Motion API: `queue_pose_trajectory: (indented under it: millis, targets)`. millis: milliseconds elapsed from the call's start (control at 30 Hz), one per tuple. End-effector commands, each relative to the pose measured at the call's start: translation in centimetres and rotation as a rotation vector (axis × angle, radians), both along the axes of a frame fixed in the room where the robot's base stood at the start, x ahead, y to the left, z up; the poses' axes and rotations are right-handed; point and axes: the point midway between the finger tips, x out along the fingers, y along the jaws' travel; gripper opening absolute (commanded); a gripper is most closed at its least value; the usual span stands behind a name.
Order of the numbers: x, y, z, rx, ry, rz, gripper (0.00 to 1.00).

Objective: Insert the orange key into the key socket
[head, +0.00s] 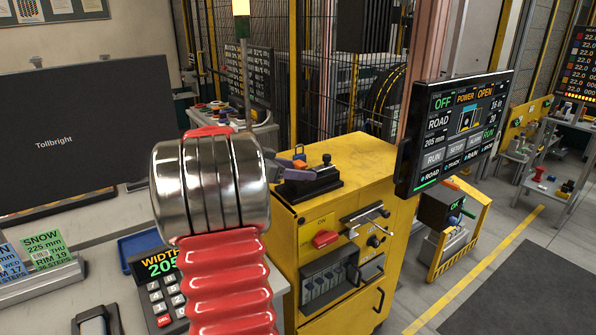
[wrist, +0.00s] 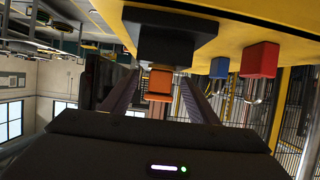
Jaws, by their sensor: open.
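The orange key (wrist: 158,85) shows its orange end between my gripper's two dark fingers in the wrist view. It sticks out from a stepped black block (wrist: 170,40), which looks like the key socket; how deep the key sits is hidden. My gripper (wrist: 158,92) is open, with a finger on each side of the key and gaps between. In the head view the orange end (head: 299,157) is small beside the gripper's purple-grey finger, above the black block (head: 312,187) on the yellow cabinet. My arm hides part of this area.
The yellow cabinet (head: 370,165) carries a red switch, levers and knobs on its front. A blue padlock (wrist: 219,68) and a red padlock (wrist: 260,60) are close to the black block. A status screen (head: 455,130) stands right of the cabinet. A keypad (head: 165,290) is left of my arm.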

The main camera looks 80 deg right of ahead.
Motion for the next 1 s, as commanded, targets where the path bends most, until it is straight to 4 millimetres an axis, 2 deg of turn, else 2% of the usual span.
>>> queue_pose_trajectory:
  millis: [267, 800, 1000]
  targets:
    - [1.0, 1.0, 0.7, -0.001, -0.001, 0.001, 0.54]
    - [6.4, 7.4, 4.1, -0.001, -0.001, 0.001, 0.54]
    - [7.9, 9.2, 5.0, -0.001, 0.0, 0.002, 0.54]
